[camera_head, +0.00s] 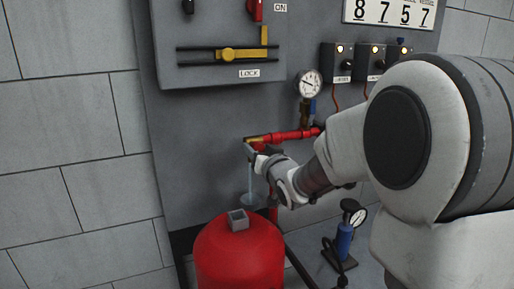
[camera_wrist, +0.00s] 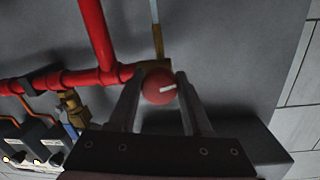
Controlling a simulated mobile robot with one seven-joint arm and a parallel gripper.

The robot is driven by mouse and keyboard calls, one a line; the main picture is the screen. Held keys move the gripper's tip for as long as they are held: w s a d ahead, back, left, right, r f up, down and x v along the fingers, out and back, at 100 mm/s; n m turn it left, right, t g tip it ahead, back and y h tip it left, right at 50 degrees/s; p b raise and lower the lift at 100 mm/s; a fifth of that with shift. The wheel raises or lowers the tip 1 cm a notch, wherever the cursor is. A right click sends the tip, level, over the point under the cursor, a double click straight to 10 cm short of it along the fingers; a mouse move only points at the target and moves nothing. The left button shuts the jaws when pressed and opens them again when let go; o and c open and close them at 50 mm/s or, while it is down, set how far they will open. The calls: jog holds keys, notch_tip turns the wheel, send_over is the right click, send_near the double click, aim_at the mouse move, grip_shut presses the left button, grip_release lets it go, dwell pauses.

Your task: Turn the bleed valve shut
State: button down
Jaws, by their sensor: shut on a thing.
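The bleed valve's round red knob (camera_wrist: 159,86), with a white mark slanting slightly up to the right, shows between my gripper's fingers in the wrist view. My gripper (camera_wrist: 158,80) is shut on this knob, one finger on each side. The gripper also shows in the head view (camera_head: 258,156), at the left end of the red pipe, where it hides the knob. A brass spout (camera_wrist: 158,42) extends from the valve. A thin pale blue stream (camera_head: 256,184) runs straight down below the valve in the head view, towards a small grey round shape (camera_head: 250,199).
The red pipe (camera_head: 290,136) runs along the grey panel to a pressure gauge (camera_head: 310,84). A red tank (camera_head: 238,255) with a small grey block (camera_head: 238,220) on top stands below. A blue hand pump (camera_head: 345,238) stands on the floor. Small lit boxes (camera_head: 338,62) hang at right.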

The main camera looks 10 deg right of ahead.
jog(key=m+p, duration=0.2)
jog(key=m, duration=0.2)
jog(key=shift+r, duration=0.15)
jog(key=m+y+p, duration=0.1)
jog(key=m+p, duration=0.3)
jog(key=m, duration=0.1)
jog(key=m+p, duration=0.4)
jog(key=m, duration=0.1)
jog(key=shift+y, duration=0.4)
jog(key=m+p, duration=0.4)
jog(key=m, duration=0.1)
jog(key=shift+y, duration=0.3)
jog(key=shift+m, duration=0.3)
jog(key=shift+c, duration=1.8)
grip_release()
